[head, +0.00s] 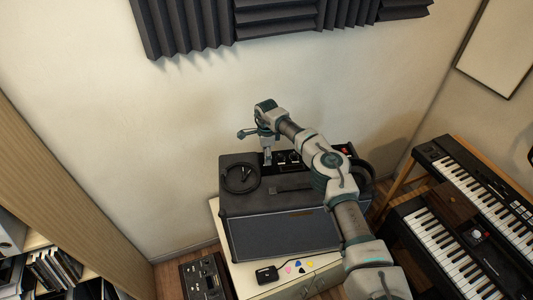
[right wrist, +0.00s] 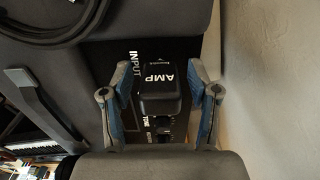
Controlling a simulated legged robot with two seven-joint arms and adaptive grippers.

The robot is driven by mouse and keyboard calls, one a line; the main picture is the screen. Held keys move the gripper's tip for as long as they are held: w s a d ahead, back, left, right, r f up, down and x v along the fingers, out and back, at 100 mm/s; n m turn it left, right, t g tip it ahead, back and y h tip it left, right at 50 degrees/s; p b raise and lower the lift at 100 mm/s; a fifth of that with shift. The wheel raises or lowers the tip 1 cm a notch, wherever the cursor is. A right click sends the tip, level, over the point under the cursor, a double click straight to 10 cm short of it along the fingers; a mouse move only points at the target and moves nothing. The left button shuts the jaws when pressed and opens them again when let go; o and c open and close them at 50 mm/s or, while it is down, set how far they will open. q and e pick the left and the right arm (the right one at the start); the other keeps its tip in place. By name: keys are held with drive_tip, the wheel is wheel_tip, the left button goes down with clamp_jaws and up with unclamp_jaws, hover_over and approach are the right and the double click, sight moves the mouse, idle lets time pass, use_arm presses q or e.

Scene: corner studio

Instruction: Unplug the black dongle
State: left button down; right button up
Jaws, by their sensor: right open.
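The black dongle (right wrist: 160,85), a small block marked AMP, sits at the INPUT end of the amplifier's control panel in the right wrist view. My right gripper (right wrist: 160,100) is open, with one blue-grey finger on each side of the dongle. A gap shows between each finger and the dongle's sides. In the head view my right gripper (head: 267,155) points down at the left end of the panel on top of the amplifier (head: 285,237). The dongle cannot be made out there. My left gripper is not in view.
A coiled black cable (head: 240,178) lies on the amplifier top, left of my gripper. Headphones (head: 362,172) are at its right end. A small black box (head: 267,275) and several picks lie in front. Keyboards (head: 487,190) stand right; the wall is close behind.

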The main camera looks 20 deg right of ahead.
drive_tip(key=shift+c, duration=0.2)
idle(0.4)
clamp_jaws()
drive_tip(key=shift+r, duration=0.1)
drive_tip(key=shift+r+p, duration=2.1)
drive_tip(key=shift+r, duration=0.85)
